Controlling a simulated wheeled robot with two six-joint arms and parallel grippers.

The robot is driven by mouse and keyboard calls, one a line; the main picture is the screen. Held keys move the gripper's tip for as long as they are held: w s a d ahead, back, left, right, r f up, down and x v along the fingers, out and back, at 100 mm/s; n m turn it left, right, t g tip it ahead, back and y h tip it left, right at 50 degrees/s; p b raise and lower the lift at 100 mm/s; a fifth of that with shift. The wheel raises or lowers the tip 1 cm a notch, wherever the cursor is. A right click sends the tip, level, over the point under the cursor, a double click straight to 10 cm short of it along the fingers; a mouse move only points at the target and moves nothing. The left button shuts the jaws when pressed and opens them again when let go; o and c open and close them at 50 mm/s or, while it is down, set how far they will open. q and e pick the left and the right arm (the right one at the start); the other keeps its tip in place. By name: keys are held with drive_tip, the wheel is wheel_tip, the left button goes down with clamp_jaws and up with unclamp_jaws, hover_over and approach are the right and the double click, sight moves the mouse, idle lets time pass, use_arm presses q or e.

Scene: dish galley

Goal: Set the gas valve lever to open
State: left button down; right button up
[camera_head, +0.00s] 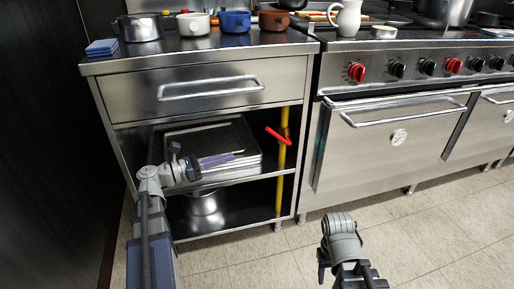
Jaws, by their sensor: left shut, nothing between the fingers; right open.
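The gas valve lever (277,135) is a red handle on a vertical yellow pipe (282,160) inside the open right side of the steel cabinet. The lever slants across the pipe, its left end higher and to the left of the pipe. My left gripper (238,154) is shut and empty. It points right in front of the open shelf, with its tips to the left of and a little below the lever, apart from it. My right gripper (323,264) is low over the floor, far below the lever. It is open, but its fingers are hard to make out.
Trays (212,142) sit on the upper shelf behind my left gripper, and a pot (202,202) stands below. A drawer handle (210,88) juts out above. The oven range (385,150) stands close on the right. The floor (260,256) in front is clear.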

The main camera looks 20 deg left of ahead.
sight(272, 131)
use_arm(q)
drive_tip(key=r+p+x, duration=0.2)
drive_tip(key=p+x, duration=0.1)
drive_tip(key=x, duration=0.9)
drive_tip(key=shift+w+r, duration=0.35)
drive_tip(key=shift+w, duration=0.05)
drive_tip(key=shift+d, duration=0.15)
drive_tip(key=shift+g+y, duration=0.5)
drive_tip(key=shift+y, duration=0.1)
drive_tip(key=shift+w+d+r+p, duration=0.35)
drive_tip(key=shift+r+p, duration=0.3)
drive_tip(key=shift+p, duration=0.5)
drive_tip(key=shift+w+d+r+p, duration=0.2)
drive_tip(key=shift+d+r+p, duration=0.35)
drive_tip(key=shift+p, duration=0.6)
drive_tip(key=shift+w+d+r+p, duration=0.3)
drive_tip(key=shift+r+p, duration=0.45)
drive_tip(key=shift+p, duration=0.4)
drive_tip(key=shift+w+d+r+p, duration=0.3)
drive_tip(key=shift+d+r+p, duration=0.1)
drive_tip(key=shift+d, duration=0.1)
